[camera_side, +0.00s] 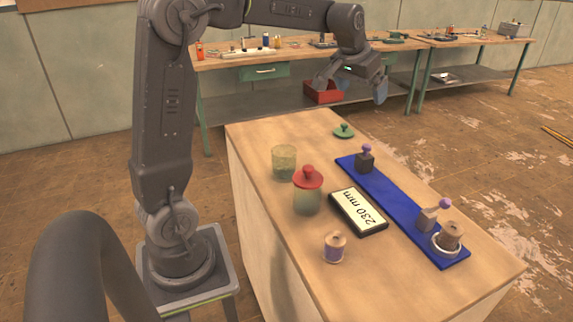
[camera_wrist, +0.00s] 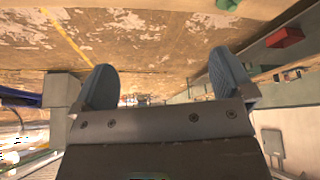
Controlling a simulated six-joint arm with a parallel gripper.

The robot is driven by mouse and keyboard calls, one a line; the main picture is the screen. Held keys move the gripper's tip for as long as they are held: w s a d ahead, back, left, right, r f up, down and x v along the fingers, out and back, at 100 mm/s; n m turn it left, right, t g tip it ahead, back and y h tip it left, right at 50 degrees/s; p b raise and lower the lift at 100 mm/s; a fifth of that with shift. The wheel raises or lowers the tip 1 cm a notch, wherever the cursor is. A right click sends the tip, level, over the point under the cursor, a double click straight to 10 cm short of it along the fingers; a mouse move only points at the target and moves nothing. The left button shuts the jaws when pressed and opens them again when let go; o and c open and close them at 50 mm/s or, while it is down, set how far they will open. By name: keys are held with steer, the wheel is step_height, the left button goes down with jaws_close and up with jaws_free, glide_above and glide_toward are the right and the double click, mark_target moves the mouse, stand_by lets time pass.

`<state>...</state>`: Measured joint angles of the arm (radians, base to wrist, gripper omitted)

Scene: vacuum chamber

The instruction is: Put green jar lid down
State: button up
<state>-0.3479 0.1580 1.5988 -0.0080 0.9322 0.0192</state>
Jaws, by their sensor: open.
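The green jar lid (camera_side: 343,131) lies on the wooden table top near its far edge, knob up. My gripper (camera_side: 352,88) is open and empty, raised above and beyond the table's far end, apart from the lid. Its two blue-grey fingers also show spread wide in the wrist view (camera_wrist: 160,88), with nothing between them. An open glass jar (camera_side: 284,162) with greenish contents stands at the table's left side. A second jar (camera_side: 307,195) wears a red lid (camera_side: 308,177).
A blue board (camera_side: 385,198) carries a dark block with a purple knob (camera_side: 365,160) and a holder with a brown spool (camera_side: 449,236). A red bin (camera_side: 323,93) sits under the back bench.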

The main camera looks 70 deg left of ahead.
steer(key=s+d+m, duration=0.2)
steer(key=s+d, duration=0.9)
steer(key=s, duration=0.1)
steer(key=s+d+f+m, duration=0.1)
steer(key=s+d+f, duration=0.1)
steer(key=s, duration=0.5)
steer(key=s+d+f+h, duration=0.1)
steer(key=s+d+f, duration=0.2)
steer(key=s, duration=0.4)
steer(key=shift+d+f+m+t+h, duration=0.2)
steer(key=shift+m+t+h, duration=0.1)
steer(key=shift+m, duration=0.1)
